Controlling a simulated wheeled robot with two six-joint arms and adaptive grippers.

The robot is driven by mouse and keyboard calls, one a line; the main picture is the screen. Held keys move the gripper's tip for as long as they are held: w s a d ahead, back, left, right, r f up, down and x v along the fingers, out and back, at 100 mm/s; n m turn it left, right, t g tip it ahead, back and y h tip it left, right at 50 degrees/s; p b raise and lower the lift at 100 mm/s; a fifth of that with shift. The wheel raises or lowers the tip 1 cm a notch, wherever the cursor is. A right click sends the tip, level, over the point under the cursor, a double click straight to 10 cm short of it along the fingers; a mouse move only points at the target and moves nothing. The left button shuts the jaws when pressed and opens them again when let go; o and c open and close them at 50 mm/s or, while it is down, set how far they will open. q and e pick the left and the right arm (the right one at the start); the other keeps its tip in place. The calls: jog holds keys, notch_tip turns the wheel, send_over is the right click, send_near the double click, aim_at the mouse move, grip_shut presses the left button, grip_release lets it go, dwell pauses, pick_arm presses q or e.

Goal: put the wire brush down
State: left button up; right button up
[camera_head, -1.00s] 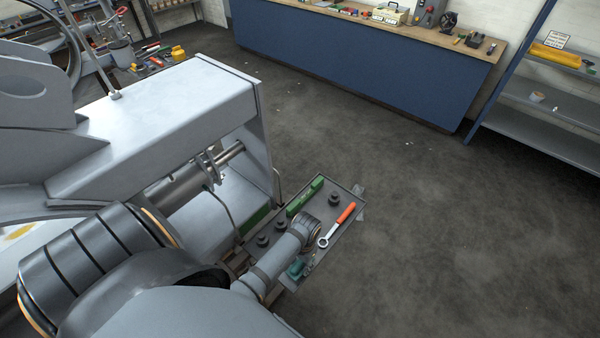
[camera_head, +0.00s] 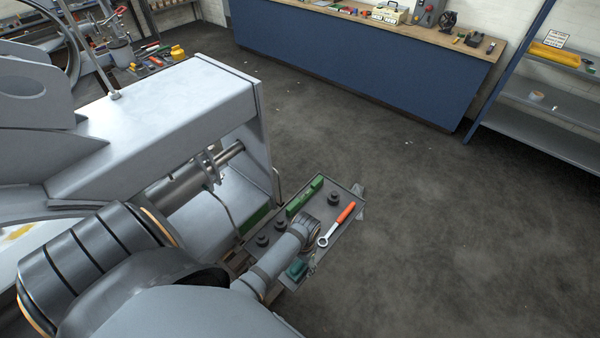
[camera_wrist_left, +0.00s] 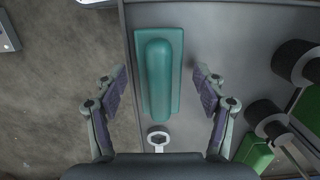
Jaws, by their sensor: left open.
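The wire brush (camera_wrist_left: 158,75) is a teal block with a rounded raised grip. In the left wrist view it lies along the edge of the grey tray top (camera_wrist_left: 220,45); in the head view it shows as a small teal shape (camera_head: 297,268) at the tray's near end. My left gripper (camera_wrist_left: 160,88) is open, with one finger on each side of the brush and a visible gap to both. In the head view my left wrist (camera_head: 285,250) hangs over the tray and hides part of it. My right gripper is not in view.
A ring wrench with an orange handle (camera_head: 343,213) lies near the brush, its ring end (camera_wrist_left: 158,138) close by. Several black cylindrical parts (camera_head: 333,199) and a green block (camera_head: 304,196) share the tray. A large grey machine (camera_head: 160,120) stands left. Floor to the right is clear.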

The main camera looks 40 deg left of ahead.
pick_arm(q)
notch_tip(320, 180, up, 12)
jog(key=w, duration=0.1)
jog(key=shift+w, duration=0.25)
jog(key=shift+f, duration=0.1)
jog(key=shift+c, duration=0.4)
grip_shut()
dwell(0.3)
dwell(0.6)
notch_tip(320, 180, up, 6)
jog(key=p, duration=0.2)
jog(key=shift+w+p, duration=0.3)
jog(key=shift+w, duration=0.05)
dwell(0.4)
